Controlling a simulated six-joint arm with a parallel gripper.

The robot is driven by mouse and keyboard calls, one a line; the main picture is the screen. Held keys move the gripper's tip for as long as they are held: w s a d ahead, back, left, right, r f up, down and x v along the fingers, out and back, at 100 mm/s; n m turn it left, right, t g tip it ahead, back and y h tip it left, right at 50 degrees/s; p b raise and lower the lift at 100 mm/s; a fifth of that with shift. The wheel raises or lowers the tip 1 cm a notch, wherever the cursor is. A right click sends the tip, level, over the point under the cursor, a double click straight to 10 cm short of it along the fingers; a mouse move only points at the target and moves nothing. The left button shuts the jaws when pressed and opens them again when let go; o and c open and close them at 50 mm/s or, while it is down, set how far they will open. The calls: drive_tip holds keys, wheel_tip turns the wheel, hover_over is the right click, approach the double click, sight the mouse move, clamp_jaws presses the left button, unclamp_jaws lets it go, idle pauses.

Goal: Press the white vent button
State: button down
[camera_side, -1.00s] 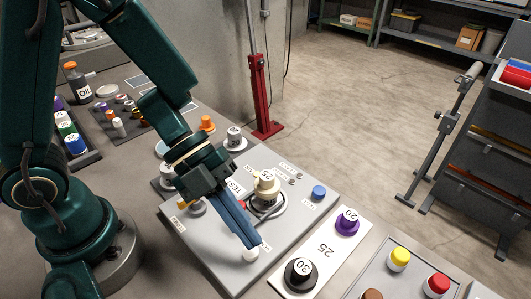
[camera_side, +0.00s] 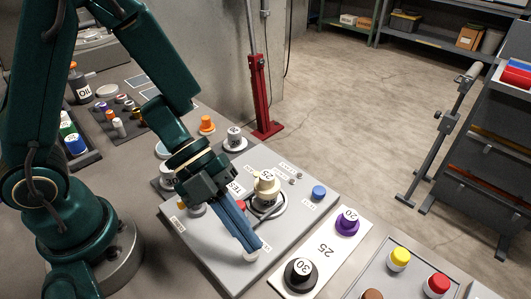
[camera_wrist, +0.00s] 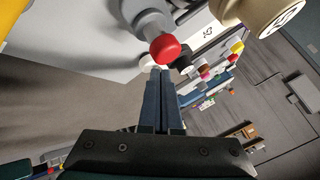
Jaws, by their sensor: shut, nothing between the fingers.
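The white vent button (camera_side: 249,256) is a small white cap near the front corner of the grey panel (camera_side: 222,262). My gripper (camera_side: 251,245) is shut and empty. Its long blue fingers slant down to the right, and their tips overlap the back of the white button in the side view. I cannot tell whether they touch it.
A cream knob (camera_side: 267,184) stands on the panel beside the fingers, with a blue button (camera_side: 319,192) farther right. A red button (camera_wrist: 165,48) shows in the wrist view. A white plate holds a black knob (camera_side: 299,273) and a purple knob (camera_side: 347,222).

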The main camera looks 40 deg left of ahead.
drive_tip(key=shift+f, duration=0.3)
drive_tip(key=shift+r, duration=0.15)
idle(0.3)
drive_tip(key=shift+r, duration=0.75)
drive_tip(key=shift+r, duration=2.5)
